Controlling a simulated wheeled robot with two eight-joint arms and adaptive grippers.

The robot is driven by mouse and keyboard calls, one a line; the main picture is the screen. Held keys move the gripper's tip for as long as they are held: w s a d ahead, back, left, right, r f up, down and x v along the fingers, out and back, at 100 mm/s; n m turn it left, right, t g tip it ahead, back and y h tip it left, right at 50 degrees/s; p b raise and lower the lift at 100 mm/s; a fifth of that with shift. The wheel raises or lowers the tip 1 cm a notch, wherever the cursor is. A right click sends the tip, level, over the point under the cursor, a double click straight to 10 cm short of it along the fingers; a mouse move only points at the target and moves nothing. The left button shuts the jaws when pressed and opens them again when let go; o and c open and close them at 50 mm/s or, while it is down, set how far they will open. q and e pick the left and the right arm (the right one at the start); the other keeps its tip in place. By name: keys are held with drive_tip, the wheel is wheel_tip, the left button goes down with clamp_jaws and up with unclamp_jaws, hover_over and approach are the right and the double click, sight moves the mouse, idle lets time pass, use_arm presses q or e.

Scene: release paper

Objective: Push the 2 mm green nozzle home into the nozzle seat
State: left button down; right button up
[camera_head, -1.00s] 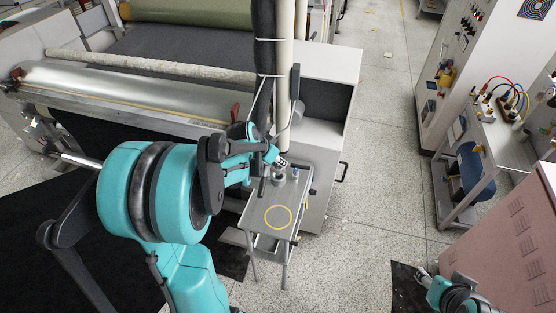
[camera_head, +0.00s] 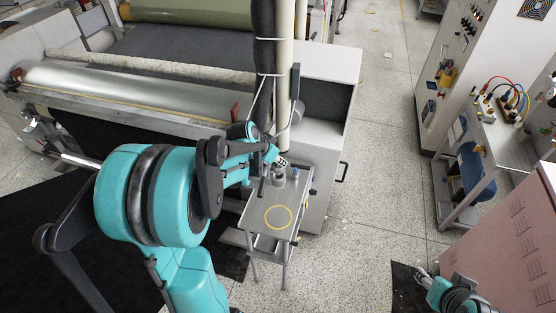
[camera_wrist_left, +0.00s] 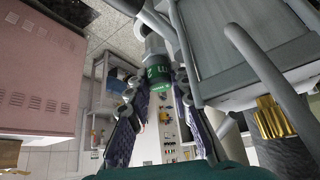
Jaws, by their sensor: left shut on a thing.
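The green nozzle (camera_wrist_left: 158,74), with white lettering, sits between the fingertips of my left gripper (camera_wrist_left: 157,88) in the left wrist view. The gripper is shut on it. A grey cylindrical fitting (camera_wrist_left: 152,44), which looks like the nozzle seat, lies in line with the nozzle's far end. I cannot tell how deep the nozzle is in it. In the head view my left gripper (camera_head: 274,156) is over the back of the small metal table, and the nozzle cannot be made out there. My right gripper (camera_head: 423,274) is at the lower right, too small to read.
The small metal table (camera_head: 258,215) carries a yellow ring mark (camera_head: 278,217), a grey cylinder (camera_head: 279,179) and a small blue-topped item (camera_head: 295,172). A brass-coloured ribbed part (camera_wrist_left: 272,118) shows in the wrist view. A white cabinet (camera_head: 322,190) stands close right of the table.

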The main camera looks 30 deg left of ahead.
use_arm(q)
drive_tip(key=shift+f+b, duration=0.9)
idle(0.4)
drive_tip(key=c, duration=1.3)
unclamp_jaws()
drive_tip(key=shift+d, duration=0.15)
drive_tip(key=shift+r, duration=0.1)
